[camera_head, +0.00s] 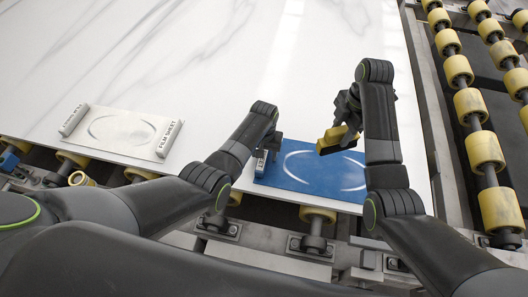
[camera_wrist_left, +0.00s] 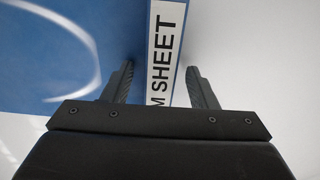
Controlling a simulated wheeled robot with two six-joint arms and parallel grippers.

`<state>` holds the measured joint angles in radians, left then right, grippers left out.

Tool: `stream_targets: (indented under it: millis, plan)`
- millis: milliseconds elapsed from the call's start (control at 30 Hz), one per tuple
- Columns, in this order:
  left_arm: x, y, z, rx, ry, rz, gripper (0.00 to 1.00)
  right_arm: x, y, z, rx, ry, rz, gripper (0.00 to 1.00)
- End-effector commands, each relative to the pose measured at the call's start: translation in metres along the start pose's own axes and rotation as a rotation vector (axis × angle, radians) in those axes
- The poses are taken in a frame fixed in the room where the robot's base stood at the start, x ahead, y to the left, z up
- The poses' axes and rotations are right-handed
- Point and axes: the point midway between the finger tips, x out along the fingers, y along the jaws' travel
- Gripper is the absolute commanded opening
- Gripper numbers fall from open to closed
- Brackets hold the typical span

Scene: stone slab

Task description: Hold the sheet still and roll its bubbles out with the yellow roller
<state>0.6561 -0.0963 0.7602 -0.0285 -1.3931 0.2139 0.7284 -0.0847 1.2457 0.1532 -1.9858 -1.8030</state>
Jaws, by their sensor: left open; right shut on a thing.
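The blue sheet (camera_head: 292,178) lies flat near the front edge of the slab, with pale curved bubble marks on it. A white bar lettered SHEET (camera_head: 260,163) runs along its left edge. My left gripper (camera_head: 267,148) is open at this bar. In the left wrist view its fingers (camera_wrist_left: 160,78) stand one on each side of the bar (camera_wrist_left: 165,40), with gaps showing. The blue sheet (camera_wrist_left: 70,60) fills the left of that view. My right gripper (camera_head: 347,120) is shut on the yellow roller (camera_head: 337,140), over the sheet's upper right part. I cannot tell whether the roller touches it.
The white veined slab (camera_head: 220,60) is largely clear behind the sheet. A pale sheet (camera_head: 120,131) with lettered end bars lies at the left. Yellow conveyor rollers (camera_head: 485,150) line the right side and several sit below the front edge.

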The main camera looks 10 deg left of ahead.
Motion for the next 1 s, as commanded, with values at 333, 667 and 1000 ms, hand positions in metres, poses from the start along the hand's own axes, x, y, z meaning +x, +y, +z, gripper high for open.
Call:
stream_targets:
  millis: [333, 667, 1000]
  plan:
    - [-0.0004, 0.0000, -0.0002, 0.000, 0.000, 0.000, 0.33, -0.0005, 0.0003, -0.0001, 0.000, 0.000, 0.001, 0.21]
    - [-0.0004, 0.0000, -0.0001, 0.000, 0.000, 0.000, 0.18, -0.0006, 0.0003, -0.0001, 0.000, 0.000, 0.001, 0.21]
    - [-0.0005, 0.0001, -0.0001, 0.000, 0.000, 0.000, 0.00, -0.0006, 0.0003, -0.0001, 0.000, 0.000, 0.001, 0.21]
